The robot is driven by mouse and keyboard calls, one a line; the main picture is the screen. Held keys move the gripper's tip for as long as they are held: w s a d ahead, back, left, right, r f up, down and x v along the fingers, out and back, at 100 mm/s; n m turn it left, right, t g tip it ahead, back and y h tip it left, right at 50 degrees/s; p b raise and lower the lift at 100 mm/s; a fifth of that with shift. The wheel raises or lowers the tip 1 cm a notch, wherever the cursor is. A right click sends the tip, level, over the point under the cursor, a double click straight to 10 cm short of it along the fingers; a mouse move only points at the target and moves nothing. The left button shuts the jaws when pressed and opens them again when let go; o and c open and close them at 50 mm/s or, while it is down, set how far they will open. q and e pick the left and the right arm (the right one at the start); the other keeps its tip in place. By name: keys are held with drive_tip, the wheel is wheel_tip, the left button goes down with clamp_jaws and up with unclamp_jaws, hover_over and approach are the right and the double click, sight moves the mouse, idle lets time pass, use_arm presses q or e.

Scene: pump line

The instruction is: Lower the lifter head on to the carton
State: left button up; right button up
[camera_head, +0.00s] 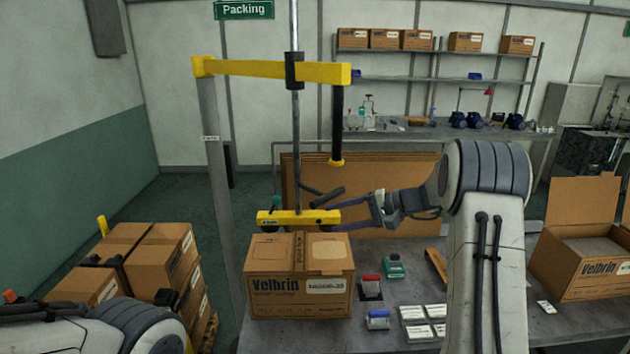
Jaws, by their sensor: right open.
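The lifter head (298,218) is a yellow bar at the lower end of a grey vertical rod. It hangs level over the rear part of the carton (300,287). I cannot tell whether it touches the carton top. The carton is closed and brown, marked Velbrin, and stands on the grey table. A dark handle (327,197) sticks out just above the head's right side. My right gripper (338,217) reaches in from the right, open, with its fingers at the head's right end near the handle. My left arm shows at the bottom left; its gripper is out of view.
A yellow lifter arm (270,69) on a grey post (217,170) spans above. Stamps and white label cards (418,322) lie right of the carton. An open carton (583,245) stands at the right. Stacked cartons (150,255) stand on a pallet at the left.

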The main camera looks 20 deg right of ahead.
sight(329, 197)
drive_tip(key=w+d+r+t, duration=0.1)
drive_tip(key=d+r, duration=0.1)
drive_tip(key=d, duration=0.1)
drive_tip(key=w+d+r+t+y, duration=0.1)
drive_tip(key=shift+w+d+r+t, duration=0.1)
drive_tip(key=shift+w+d+t, duration=0.15)
drive_tip(key=shift+w+t, duration=0.05)
drive_tip(key=shift+w+a+r, duration=0.1)
drive_tip(key=shift+w+a, duration=0.15)
drive_tip(key=shift+a, duration=0.05)
drive_tip(key=p+x, duration=0.4)
drive_tip(key=x, duration=0.4)
drive_tip(key=shift+a, duration=0.15)
use_arm(q)
wheel_tip(329, 197, up, 5)
drive_tip(key=shift+r+p, duration=0.2)
drive_tip(key=shift+p, duration=0.15)
use_arm(e)
drive_tip(key=shift+w+a+f, duration=0.3)
drive_tip(key=shift+w+a, duration=0.05)
clamp_jaws()
